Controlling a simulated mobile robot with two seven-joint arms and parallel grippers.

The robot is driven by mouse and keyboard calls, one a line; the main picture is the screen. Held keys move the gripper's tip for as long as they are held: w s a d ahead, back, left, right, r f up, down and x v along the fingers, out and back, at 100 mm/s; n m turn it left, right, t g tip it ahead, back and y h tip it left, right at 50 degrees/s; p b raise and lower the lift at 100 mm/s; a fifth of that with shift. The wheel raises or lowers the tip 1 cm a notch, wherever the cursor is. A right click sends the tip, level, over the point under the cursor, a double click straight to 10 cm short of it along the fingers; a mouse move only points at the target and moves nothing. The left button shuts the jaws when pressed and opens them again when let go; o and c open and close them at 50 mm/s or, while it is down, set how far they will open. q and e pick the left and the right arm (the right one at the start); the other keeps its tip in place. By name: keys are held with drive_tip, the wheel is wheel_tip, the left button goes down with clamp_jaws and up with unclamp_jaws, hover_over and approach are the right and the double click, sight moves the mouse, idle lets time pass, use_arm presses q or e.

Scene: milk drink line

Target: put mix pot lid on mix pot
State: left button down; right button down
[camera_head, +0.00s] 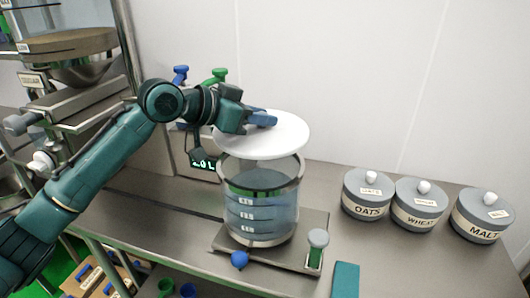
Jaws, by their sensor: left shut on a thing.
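The mix pot (262,212) is a clear cylinder with level labels on its wall and liquid inside. It stands upright on a metal base plate (306,225) on the steel counter. The mix pot lid (285,138) is a white disc above the pot's mouth. A gap shows between the lid and the pot's rim at the front, so it looks held above the pot. My left gripper (263,119) is shut at the top of the lid, and its fingers hide the grip point. My right gripper is out of view.
Lidded jars marked oats (367,212), wheat (418,222) and malt (482,229) stand at the right. A small green container (315,257) and a blue knob (240,260) sit by the pot's front. A teal block (345,280) lies near the front edge. A display (203,163) is behind left.

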use_arm(q)
wheel_tip(320, 180, down, 3)
drive_tip(key=shift+a+r, duration=0.1)
drive_tip(key=shift+f+p, duration=0.35)
drive_tip(key=shift+f, duration=1.85)
drive_tip(key=c, duration=1.2)
unclamp_jaws()
drive_tip(key=shift+o, duration=0.2)
drive_tip(key=b+v, duration=0.2)
drive_tip(key=v, duration=1)
drive_tip(key=shift+s+a+f, duration=0.1)
